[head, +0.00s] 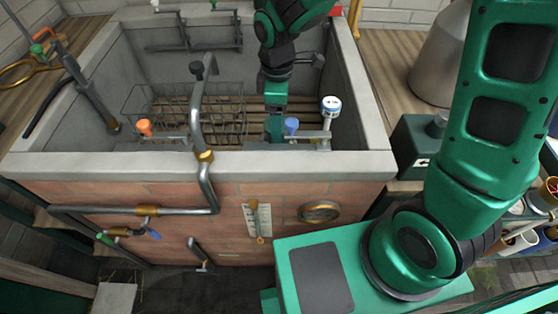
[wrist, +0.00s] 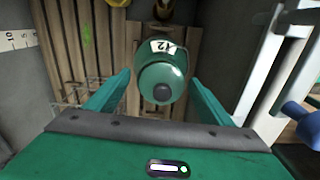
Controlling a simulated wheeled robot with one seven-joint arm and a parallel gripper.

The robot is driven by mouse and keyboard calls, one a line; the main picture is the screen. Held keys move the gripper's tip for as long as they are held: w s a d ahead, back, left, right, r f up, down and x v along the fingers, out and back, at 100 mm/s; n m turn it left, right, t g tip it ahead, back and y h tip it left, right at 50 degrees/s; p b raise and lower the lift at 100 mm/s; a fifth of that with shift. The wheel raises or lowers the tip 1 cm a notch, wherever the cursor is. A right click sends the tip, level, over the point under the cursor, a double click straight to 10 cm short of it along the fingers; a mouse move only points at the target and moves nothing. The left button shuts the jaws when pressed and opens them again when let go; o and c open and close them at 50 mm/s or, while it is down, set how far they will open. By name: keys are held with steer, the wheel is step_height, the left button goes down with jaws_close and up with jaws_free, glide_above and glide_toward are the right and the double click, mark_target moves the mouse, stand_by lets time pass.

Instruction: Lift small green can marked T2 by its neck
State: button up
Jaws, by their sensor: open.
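The small green can (wrist: 160,84), with a white label that seems to read T2, shows in the middle of the wrist view. A dark round knob or cap faces the camera. My gripper (wrist: 158,74) is open, with one green finger to each side of the can in the picture. I see no contact, and the depth between the fingertips and the can is hard to judge. In the head view my gripper (head: 275,128) points down inside the stone trough (head: 100,163). The can cannot be made out there.
Slatted wood (wrist: 102,50) lies under the can. A wire basket (head: 155,112) stands left in the trough, near a bent pipe (head: 205,115). A blue knob (head: 291,126) and a white-topped post (head: 330,108) are close to my gripper's right. Trough walls surround it.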

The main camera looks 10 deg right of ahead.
step_height(320, 180, down, 2)
jaws_close()
stand_by(0.4)
steer(key=shift+r, duration=0.15)
